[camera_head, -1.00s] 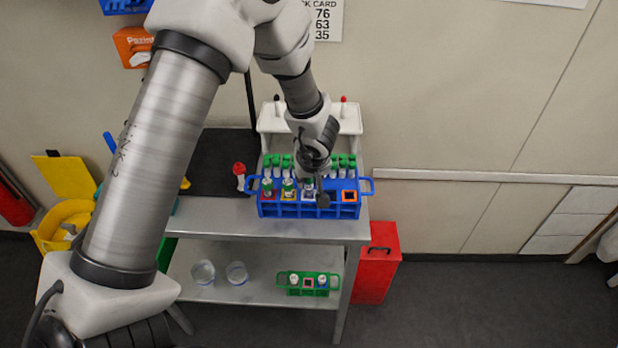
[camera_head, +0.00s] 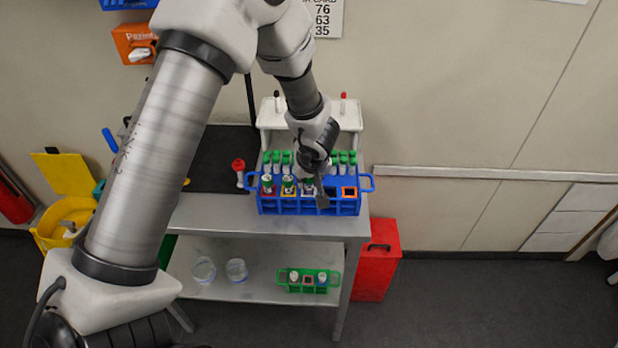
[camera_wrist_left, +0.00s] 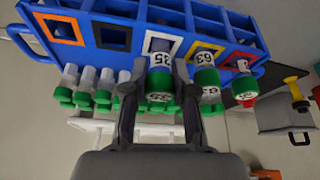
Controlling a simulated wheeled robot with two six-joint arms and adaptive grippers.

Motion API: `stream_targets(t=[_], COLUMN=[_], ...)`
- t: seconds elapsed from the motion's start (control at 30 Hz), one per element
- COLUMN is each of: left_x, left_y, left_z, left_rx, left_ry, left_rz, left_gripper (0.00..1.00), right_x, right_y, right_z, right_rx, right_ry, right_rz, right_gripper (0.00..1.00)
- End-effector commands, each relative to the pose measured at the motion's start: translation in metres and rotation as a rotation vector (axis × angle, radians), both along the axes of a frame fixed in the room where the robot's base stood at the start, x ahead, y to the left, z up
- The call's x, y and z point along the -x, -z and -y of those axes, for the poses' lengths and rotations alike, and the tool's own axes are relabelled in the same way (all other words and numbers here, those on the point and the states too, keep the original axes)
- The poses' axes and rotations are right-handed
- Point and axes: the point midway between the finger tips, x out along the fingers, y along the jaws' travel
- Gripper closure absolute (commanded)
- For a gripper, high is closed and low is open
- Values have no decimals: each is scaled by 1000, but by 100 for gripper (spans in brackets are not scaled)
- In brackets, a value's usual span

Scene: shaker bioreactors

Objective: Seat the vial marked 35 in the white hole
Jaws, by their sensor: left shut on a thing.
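The blue rack (camera_head: 282,209) on the bench has holes framed in red, yellow, white, dark and orange. My left gripper (camera_head: 313,188) is over the white-framed hole. In the left wrist view, my left gripper (camera_wrist_left: 158,88) is shut on the green-capped vial marked 35 (camera_wrist_left: 160,61). The vial's lower end meets the white frame (camera_wrist_left: 176,42); its depth in the hole is hidden. A vial marked 63 (camera_wrist_left: 207,57) stands in the yellow-framed hole beside it. My right gripper is out of view.
The dark (camera_wrist_left: 112,36) and orange (camera_wrist_left: 63,29) framed holes are empty. A red-capped object (camera_head: 239,170) stands left of the rack. A green rack (camera_head: 294,287) and two clear bowls are on the lower shelf.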

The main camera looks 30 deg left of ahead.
Motion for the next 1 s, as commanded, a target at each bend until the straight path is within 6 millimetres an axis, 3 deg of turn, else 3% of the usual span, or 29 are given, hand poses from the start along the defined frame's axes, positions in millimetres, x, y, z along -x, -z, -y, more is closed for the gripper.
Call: stream_targets(t=[1.0], left_x=[0], left_y=[12], left_z=[0], left_rx=[0], left_ry=[0], left_rz=[0], left_gripper=[94], right_x=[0], right_y=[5], right_z=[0], right_rx=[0], right_ry=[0], right_rz=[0], right_gripper=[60])
